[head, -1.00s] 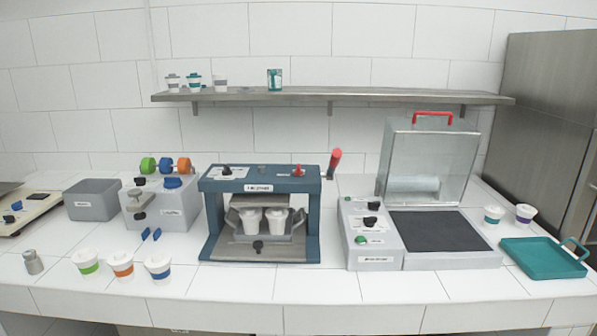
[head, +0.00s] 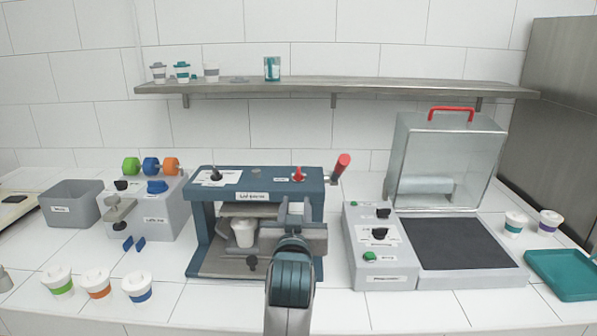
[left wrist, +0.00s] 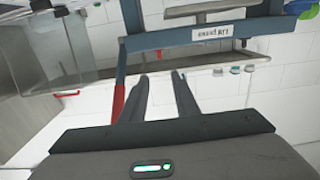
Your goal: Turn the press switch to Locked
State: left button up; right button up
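The blue press (head: 203,225) stands mid-counter with a labelled top. A black knob (head: 215,174) on a white plate sits at its top left and a red knob (head: 298,174) at its top right; I cannot read which is the switch or its setting. A red-handled lever (head: 341,165) rises at its right side. My left gripper (head: 295,204) is in front of the press's right half, open and empty, hiding part of the tray. In the left wrist view its two fingers (left wrist: 160,76) are apart, below the press's label bar (left wrist: 212,34). My right gripper is not in view.
A white cup (head: 244,233) stands inside the press. Lidded cups (head: 97,283) stand at front left. A sealer with a clear cover (head: 445,150) is to the right. A shelf (head: 340,88) runs above.

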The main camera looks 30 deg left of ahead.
pick_arm(q)
jog(key=shift+s, duration=0.1)
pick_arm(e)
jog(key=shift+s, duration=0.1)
pick_arm(q)
jog(key=p, duration=0.4)
send_near(298, 174)
jog(key=x, duration=0.8)
jog(key=shift+x, duration=0.75)
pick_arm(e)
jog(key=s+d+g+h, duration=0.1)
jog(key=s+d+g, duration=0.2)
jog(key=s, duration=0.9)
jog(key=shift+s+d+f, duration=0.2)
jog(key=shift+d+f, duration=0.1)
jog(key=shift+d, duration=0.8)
pick_arm(q)
jog(key=shift+c, duration=0.7)
grip_shut()
